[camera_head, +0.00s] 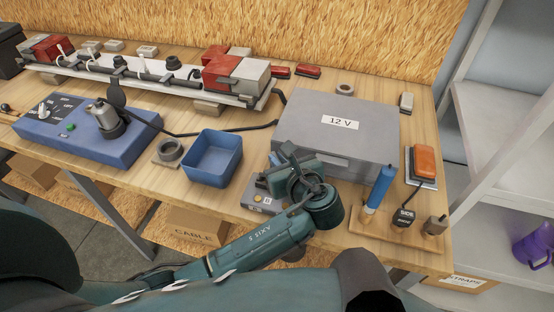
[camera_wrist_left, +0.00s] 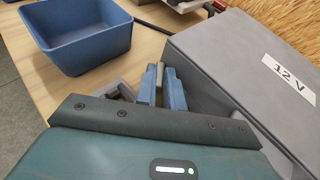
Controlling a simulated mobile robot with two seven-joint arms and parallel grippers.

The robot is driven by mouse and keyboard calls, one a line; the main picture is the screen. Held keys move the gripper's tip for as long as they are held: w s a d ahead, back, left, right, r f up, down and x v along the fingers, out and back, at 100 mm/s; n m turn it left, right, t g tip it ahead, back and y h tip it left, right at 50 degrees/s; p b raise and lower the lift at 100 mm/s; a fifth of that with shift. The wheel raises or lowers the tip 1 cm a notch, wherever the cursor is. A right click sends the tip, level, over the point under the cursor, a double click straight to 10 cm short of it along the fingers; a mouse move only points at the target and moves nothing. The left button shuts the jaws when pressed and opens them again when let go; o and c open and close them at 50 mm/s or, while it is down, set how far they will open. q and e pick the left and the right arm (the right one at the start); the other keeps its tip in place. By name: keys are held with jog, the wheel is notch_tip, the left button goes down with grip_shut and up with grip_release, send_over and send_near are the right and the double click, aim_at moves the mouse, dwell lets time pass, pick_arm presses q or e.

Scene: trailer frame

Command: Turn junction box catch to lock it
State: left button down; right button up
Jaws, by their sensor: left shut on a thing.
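The junction box (camera_head: 330,135) is a grey box with a closed lid and a "12 V" label, standing on the wooden bench. It also shows at the right in the left wrist view (camera_wrist_left: 235,70). My left gripper (camera_head: 277,160) is at the box's front left corner. In the left wrist view its blue fingers (camera_wrist_left: 162,86) are close together beside the box's side, with a small grey piece between their tips, which looks like the catch (camera_wrist_left: 160,72). The fingers and wrist hide most of the catch, so its angle cannot be told. My right gripper is not in view.
A blue control panel (camera_head: 85,135) is further left. A blue cylinder (camera_head: 380,187), an orange block (camera_head: 425,162) and small parts stand right of my wrist. A light bar (camera_head: 150,72) lies behind.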

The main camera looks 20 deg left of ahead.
pick_arm(q)
jog(key=shift+w+d+n+g+y, duration=0.1)
jog(key=shift+n+g+y, duration=0.2)
jog(key=shift+n+y, duration=0.2)
jog(key=c, duration=1.5)
grip_release()
jog(key=shift+r, duration=0.1)
